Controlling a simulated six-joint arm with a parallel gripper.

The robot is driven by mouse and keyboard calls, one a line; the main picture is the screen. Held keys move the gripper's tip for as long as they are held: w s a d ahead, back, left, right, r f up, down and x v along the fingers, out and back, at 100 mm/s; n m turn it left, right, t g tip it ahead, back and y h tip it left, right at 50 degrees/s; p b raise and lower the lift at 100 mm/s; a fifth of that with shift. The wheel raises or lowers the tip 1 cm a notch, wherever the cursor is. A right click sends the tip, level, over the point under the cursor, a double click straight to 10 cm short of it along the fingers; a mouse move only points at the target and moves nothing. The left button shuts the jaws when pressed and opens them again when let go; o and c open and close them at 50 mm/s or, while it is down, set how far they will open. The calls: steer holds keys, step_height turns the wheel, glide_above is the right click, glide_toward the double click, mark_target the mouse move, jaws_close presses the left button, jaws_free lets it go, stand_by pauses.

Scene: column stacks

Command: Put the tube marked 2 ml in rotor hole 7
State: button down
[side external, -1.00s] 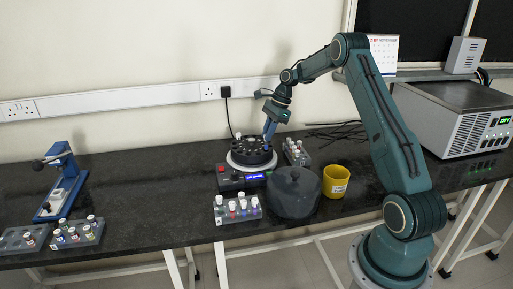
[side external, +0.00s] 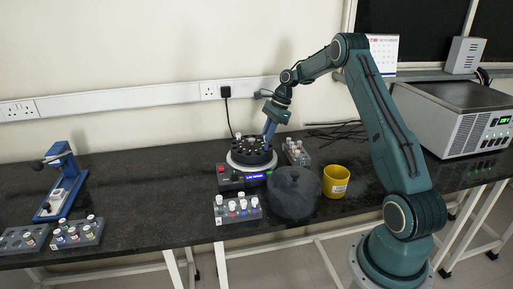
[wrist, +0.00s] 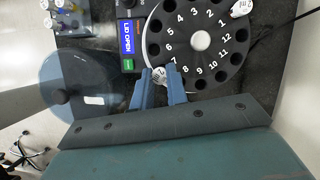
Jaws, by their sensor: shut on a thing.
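The black rotor (side external: 250,155) sits in the open centrifuge, and its numbered holes show in the wrist view (wrist: 207,62). My gripper (wrist: 160,82) is at the rotor's near edge, its blue fingers shut on a white-capped tube (wrist: 158,74). The tube's cap is at the place of hole 7, just outside the printed 7. Its body is hidden, so I cannot tell how deep it sits, and I cannot read its marking clearly. In the side view my gripper (side external: 269,130) is at the rotor's right side. Another white-capped tube (wrist: 240,8) stands by hole 1.
The dark round lid (side external: 294,192) lies in front of the centrifuge, beside a yellow cup (side external: 336,181). Tube racks stand front left (side external: 238,210) and right (side external: 297,152) of the centrifuge. The centrifuge display (wrist: 127,38) reads LID OPEN. A cable runs behind the rotor.

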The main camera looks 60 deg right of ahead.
mark_target(268, 149)
steer(key=shift+f, duration=1.75)
stand_by(0.8)
steer(key=c, duration=1)
jaws_free()
steer(key=shift+r, duration=0.15)
steer(key=shift+r, duration=2.85)
